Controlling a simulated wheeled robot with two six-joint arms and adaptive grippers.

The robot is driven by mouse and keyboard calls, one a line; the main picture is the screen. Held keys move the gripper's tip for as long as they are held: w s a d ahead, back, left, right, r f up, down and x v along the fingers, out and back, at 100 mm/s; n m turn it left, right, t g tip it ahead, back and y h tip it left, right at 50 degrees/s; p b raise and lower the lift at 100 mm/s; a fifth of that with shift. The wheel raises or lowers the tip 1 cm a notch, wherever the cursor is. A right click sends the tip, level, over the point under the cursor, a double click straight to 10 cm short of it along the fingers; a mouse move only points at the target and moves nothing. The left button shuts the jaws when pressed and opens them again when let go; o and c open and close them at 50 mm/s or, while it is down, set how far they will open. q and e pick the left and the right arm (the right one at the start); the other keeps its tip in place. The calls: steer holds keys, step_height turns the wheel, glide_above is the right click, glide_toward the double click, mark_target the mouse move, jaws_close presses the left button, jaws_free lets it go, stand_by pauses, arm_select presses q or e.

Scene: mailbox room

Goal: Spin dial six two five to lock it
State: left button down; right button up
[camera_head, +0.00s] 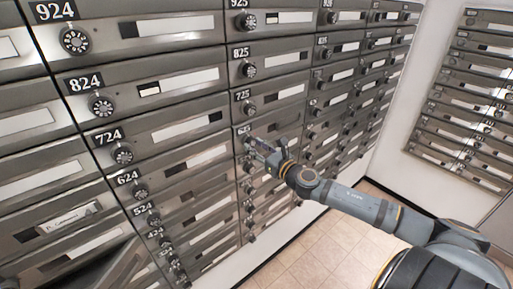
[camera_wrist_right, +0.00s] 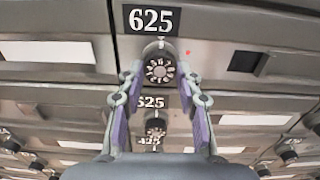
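The dial of box 625 (camera_wrist_right: 160,68) is a round dark knob with a light numbered ring, below the white 625 label (camera_wrist_right: 151,19) in the right wrist view. My right gripper (camera_wrist_right: 161,72) is open, with one fingertip on each side of the dial. Small gaps seem to show, but I cannot tell whether either fingertip touches it. In the head view my right gripper (camera_head: 263,149) reaches the 625 box and mostly hides its dial.
Close above is the 725 dial (camera_head: 249,108); the 624 dial (camera_head: 140,192) is to the left. In the wrist view the 525 dial (camera_wrist_right: 155,128) sits just below. More mailboxes (camera_head: 470,90) line the right wall. Tiled floor (camera_head: 310,245) is clear.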

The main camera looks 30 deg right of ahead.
steer(key=c, duration=0.4)
